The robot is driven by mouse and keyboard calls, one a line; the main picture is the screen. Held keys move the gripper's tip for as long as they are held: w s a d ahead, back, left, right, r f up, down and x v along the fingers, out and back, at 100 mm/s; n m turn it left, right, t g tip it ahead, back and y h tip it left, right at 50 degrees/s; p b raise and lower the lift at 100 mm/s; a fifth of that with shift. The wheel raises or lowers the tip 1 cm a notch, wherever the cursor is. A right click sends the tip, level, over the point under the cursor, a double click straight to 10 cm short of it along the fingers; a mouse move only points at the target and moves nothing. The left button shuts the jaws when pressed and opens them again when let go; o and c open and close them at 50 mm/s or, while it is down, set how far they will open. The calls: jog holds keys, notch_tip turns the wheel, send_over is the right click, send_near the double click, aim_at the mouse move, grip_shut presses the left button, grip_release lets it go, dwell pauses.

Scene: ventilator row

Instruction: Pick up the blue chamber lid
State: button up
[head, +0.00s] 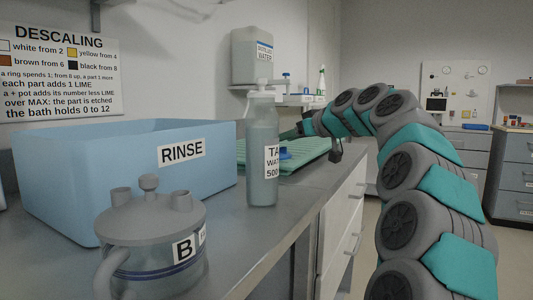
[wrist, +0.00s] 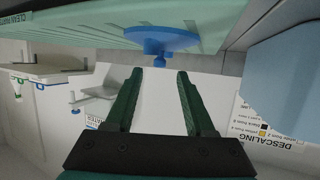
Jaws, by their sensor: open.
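The blue chamber lid (wrist: 165,39) is a round disc with a small knob, lying on a pale green tray (wrist: 90,28) marked "CLEAN PARTS" in the wrist view. My gripper (wrist: 160,72) is open. Its two dark green fingers point at the lid, with the knob between and just beyond their tips, and nothing is held. In the head view the lid (head: 285,153) shows as a small blue patch on the green tray (head: 313,150), partly hidden by a bottle. My gripper (head: 292,132) is above the tray there, its tips hard to make out.
A labelled clear water bottle (head: 262,150) stands on the counter in front of the tray. A blue RINSE bin (head: 100,185) is at left. A grey-lidded jar marked B (head: 150,240) stands nearest.

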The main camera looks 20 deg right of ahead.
jog(key=x, duration=0.6)
jog(key=shift+w+a+f+p, duration=0.1)
jog(key=shift+w+p, duration=0.2)
grip_shut()
dwell(0.4)
